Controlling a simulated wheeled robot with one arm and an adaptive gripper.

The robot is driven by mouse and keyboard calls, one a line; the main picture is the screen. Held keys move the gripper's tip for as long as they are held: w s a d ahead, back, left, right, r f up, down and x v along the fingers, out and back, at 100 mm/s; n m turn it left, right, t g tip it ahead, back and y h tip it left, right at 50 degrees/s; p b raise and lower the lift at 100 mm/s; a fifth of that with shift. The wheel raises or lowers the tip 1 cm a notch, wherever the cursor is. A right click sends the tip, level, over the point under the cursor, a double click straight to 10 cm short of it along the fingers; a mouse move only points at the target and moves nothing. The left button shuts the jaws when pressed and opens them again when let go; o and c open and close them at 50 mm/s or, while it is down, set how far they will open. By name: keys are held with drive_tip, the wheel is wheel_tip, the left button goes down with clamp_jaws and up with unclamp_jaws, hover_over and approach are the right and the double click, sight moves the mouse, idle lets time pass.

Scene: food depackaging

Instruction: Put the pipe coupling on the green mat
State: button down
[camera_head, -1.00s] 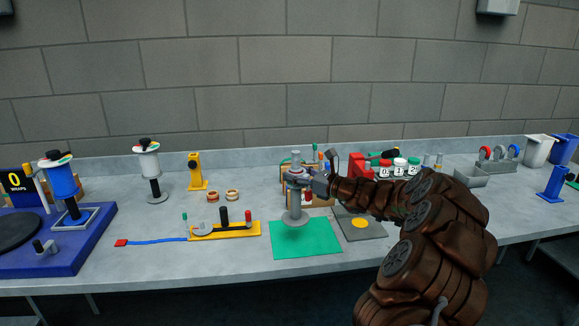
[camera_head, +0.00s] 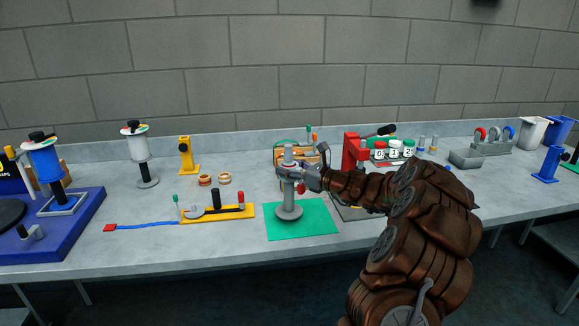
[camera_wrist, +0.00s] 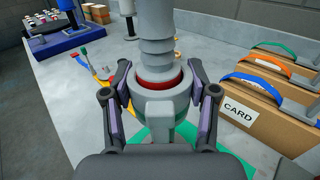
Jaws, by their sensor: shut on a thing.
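The pipe coupling (camera_head: 288,196) is a grey upright pipe piece with a wide round foot, seen left of my arm in the head view. My gripper (camera_head: 290,174) is shut on its upper part. In the wrist view both fingers clasp a grey collar with a red band on the coupling (camera_wrist: 157,50), and the ribbed grey pipe rises above it. The green mat (camera_head: 318,225) lies on the bench. The foot appears over the mat's left and middle part; I cannot tell whether it touches. The mat also shows below the gripper in the wrist view (camera_wrist: 228,160).
A yellow fixture (camera_head: 215,215) with upright pegs stands left of the mat. Cardboard boxes (camera_wrist: 255,113) are close on the right in the wrist view. A red press (camera_head: 352,152) stands behind my arm. Bare bench lies in front of the yellow fixture.

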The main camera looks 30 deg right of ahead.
drive_tip(key=shift+f, duration=0.55)
drive_tip(key=shift+f+b, duration=0.45)
drive_tip(key=shift+f, duration=0.05)
drive_tip(key=shift+c, duration=1.2)
unclamp_jaws()
drive_tip(key=v, duration=1.2)
drive_tip(key=shift+a+f, duration=0.1)
